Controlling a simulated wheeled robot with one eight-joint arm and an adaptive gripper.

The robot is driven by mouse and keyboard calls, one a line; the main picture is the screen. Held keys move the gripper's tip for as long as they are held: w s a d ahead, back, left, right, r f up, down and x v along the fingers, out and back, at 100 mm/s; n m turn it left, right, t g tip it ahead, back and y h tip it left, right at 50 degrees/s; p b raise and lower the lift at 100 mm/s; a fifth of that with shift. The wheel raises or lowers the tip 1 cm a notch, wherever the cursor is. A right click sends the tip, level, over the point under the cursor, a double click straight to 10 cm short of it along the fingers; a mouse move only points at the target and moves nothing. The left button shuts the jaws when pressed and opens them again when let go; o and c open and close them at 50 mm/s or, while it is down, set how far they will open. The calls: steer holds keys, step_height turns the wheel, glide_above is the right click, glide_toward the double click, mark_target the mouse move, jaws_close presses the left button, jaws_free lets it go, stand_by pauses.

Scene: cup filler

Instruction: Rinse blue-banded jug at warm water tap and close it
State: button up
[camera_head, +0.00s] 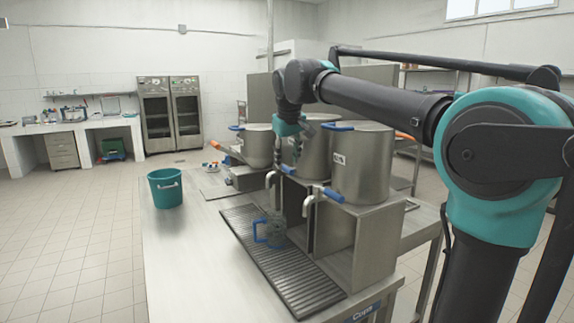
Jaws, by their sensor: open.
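A clear jug with a blue band and handle (268,233) stands upright on the ribbed drip tray (296,292), in front of the steel stand. Two taps with blue levers come from the steel pots above: a left tap (271,179) and a right tap (308,203). The labels on the pots are too small to read, so I cannot tell which tap is the warm water one. My gripper (296,150) is open, pointing down in front of the middle pot, just above the left tap's blue lever (288,169). I cannot tell whether it touches the lever. Water flow is not discernible.
A teal bucket (167,190) stands on the steel table (185,260) at left. Another pot (258,148) stands behind on a low unit. The right pot (362,165) is close beneath my arm. The table's left front part is clear.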

mark_target(284, 168)
steer(key=shift+x, duration=1.3)
jaws_close()
